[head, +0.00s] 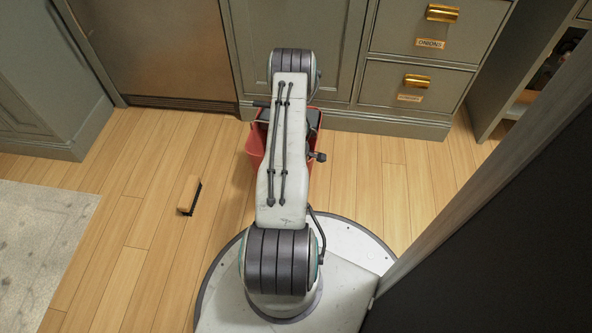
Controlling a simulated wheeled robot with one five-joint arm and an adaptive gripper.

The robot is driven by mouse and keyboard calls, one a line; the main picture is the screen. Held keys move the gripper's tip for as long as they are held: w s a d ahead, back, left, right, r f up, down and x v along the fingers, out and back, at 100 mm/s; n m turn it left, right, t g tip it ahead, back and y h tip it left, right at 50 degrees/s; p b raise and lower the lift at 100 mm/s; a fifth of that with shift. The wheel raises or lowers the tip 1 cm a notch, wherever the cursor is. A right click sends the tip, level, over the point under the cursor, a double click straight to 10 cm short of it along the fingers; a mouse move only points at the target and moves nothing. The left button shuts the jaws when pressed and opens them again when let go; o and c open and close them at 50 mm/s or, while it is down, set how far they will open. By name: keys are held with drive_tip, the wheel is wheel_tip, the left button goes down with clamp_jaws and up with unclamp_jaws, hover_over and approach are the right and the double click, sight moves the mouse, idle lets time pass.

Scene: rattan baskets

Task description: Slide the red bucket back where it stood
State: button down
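The red bucket (256,146) stands on the wooden floor, close in front of the grey-green cabinets. My arm hides its middle, so only its left side and a strip of its right side show. My arm reaches out over it and bends down at the far joint. Dark parts, which may belong to my gripper, show beside the arm at the bucket's rim. The fingertips are hidden behind my arm. I cannot tell whether my gripper touches the bucket or whether it is open or shut.
A small tan and black object (190,195) lies on the floor left of the bucket. A pale rug (40,240) lies at the left. Cabinets with brass-handled drawers (416,80) line the back. A dark panel (500,240) blocks the right. Floor is clear between rug and bucket, apart from that object.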

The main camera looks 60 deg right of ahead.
drive_tip(key=shift+a+f, duration=0.1)
drive_tip(key=shift+a, duration=0.1)
drive_tip(key=c, duration=1.3)
unclamp_jaws()
drive_tip(key=shift+d, duration=0.1)
drive_tip(key=shift+d+r, duration=0.1)
drive_tip(key=shift+r, duration=0.55)
drive_tip(key=r, duration=1)
drive_tip(key=shift+s+a+r, duration=0.1)
drive_tip(key=shift+a+r, duration=0.3)
